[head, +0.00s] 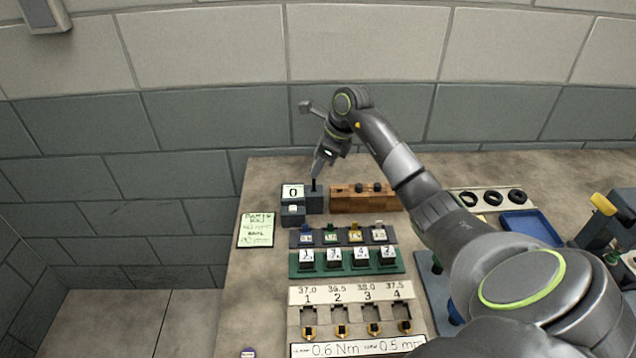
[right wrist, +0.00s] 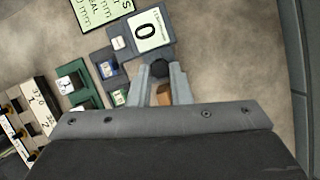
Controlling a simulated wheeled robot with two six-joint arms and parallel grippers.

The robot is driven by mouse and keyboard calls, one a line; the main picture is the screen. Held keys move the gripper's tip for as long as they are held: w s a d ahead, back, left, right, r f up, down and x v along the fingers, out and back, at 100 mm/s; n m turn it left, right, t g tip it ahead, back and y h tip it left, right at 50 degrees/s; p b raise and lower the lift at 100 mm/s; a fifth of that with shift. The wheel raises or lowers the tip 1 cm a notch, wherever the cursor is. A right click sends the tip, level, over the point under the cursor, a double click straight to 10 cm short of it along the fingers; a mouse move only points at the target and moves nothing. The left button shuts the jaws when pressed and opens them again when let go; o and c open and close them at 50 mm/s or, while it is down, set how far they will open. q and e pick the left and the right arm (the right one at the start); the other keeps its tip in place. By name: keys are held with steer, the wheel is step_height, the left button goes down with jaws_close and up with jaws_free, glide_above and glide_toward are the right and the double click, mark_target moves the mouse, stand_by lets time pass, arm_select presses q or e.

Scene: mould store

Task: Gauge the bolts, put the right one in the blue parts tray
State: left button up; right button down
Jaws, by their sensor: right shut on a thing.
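My right gripper (head: 315,176) is over the dark gauge block (head: 315,203) at the table's back left. It is shut on a dark bolt (head: 314,186), whose dark head (right wrist: 160,68) shows between the fingertips in the right wrist view. I cannot tell whether the bolt's lower end is in the gauge or just above it. The gauge display (head: 292,191) reads 0. A wooden block (head: 350,204) right of the gauge holds two dark bolts (head: 368,188). The blue parts tray (head: 531,227) lies at the right and looks empty. My left gripper is out of view.
In front are a row of coloured tags (head: 343,236), a green rack of numbered blocks (head: 346,264) and a white numbered panel (head: 350,295). A white strip with black rings (head: 490,198) is behind the blue tray.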

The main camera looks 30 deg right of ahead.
step_height(320, 180, up, 12)
steer(key=p, duration=0.3)
stand_by(0.8)
steer(key=shift+s+d+f+b, duration=0.55)
steer(key=shift+d+f, duration=0.4)
steer(key=shift+f, duration=1.05)
steer(key=shift+s+d+f+b, duration=0.35)
steer(key=shift+s+d+f, duration=0.45)
steer(key=shift+f, duration=1.25)
steer(key=shift+s+d+f+b, duration=0.45)
steer(key=shift+d+f, duration=0.7)
steer(key=shift+f, duration=0.85)
steer(key=shift+f+b, duration=0.2)
steer(key=shift+b, duration=0.9)
